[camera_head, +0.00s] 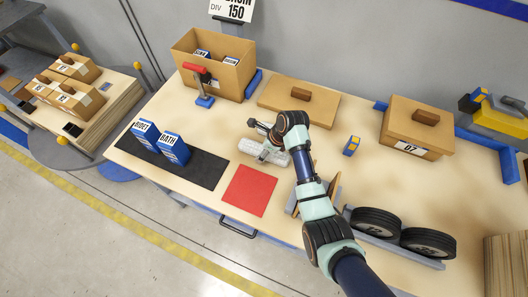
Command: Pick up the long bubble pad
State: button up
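The long bubble pad (259,149) appears to be the pale, translucent ribbed strip lying on the table near the middle of the view. My gripper (257,127) is at its upper edge, above or touching it; I cannot tell which. My arm comes in from the lower right and covers the right end of the pad. The fingers are small and dark here, so I cannot tell whether they are open or shut.
A red square (250,190) and a black mat (190,166) with two blue boxes lie to the left. An open carton (233,78) and a red-handled tool (203,84) stand behind. A flat cardboard lid (290,106) lies behind my wrist. Two wheels (376,221) stand at right.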

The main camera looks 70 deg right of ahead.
jog(key=c, duration=0.8)
jog(key=shift+r, duration=0.1)
